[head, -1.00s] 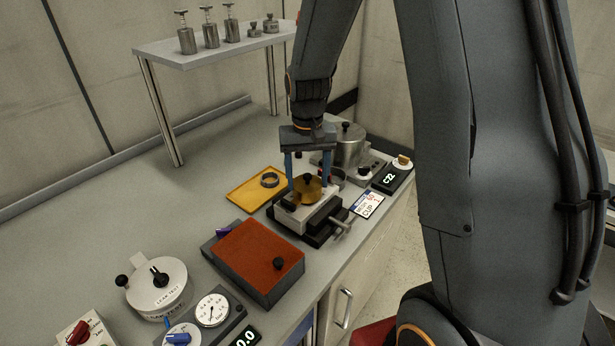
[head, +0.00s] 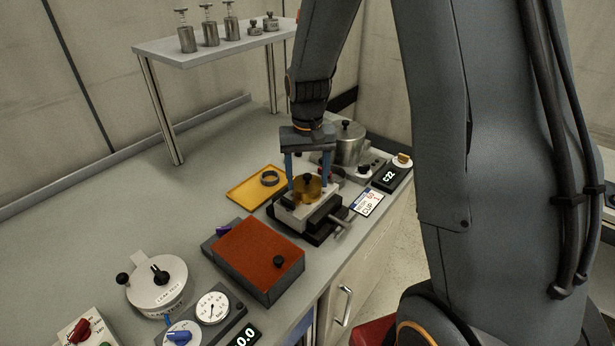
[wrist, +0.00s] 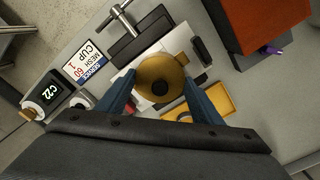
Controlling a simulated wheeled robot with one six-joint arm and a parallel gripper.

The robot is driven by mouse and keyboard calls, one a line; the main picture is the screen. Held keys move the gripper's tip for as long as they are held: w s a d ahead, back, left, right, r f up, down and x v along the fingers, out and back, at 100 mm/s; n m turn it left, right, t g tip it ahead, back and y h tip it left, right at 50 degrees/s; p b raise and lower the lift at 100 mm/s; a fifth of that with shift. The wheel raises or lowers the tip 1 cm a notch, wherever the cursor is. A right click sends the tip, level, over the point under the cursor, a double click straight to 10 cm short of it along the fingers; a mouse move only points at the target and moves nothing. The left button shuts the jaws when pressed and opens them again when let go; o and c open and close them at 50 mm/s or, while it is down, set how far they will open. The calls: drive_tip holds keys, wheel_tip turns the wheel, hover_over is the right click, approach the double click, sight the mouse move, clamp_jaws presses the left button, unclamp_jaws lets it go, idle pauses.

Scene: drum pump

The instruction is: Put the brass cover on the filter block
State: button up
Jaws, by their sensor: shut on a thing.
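The brass cover (head: 308,188) is a round golden cap with a black knob on top. It sits at the light grey filter block (head: 291,213), which is in a dark vise; I cannot tell whether it touches the block. In the wrist view the cover (wrist: 154,72) appears above the block, its black knob toward my fingers. My gripper (head: 306,182) points down with its two blue fingers on either side of the cover and is shut on it. In the wrist view my gripper (wrist: 160,92) hides part of the block's near side.
A yellow tray (head: 243,196) with a dark ring (head: 270,178) lies left of the vise. A red-topped box (head: 262,250) stands in front. A steel pot (head: 349,145), a C22 display (head: 390,178) and a mesh cup card (head: 368,203) are behind and right.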

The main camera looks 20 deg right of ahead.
sight(308, 175)
idle(0.3)
drive_tip(key=o, duration=1.7)
drive_tip(key=shift+o, duration=0.2)
drive_tip(key=shift+r, duration=0.1)
drive_tip(key=shift+r+p, duration=2.9)
drive_tip(key=shift+r, duration=1)
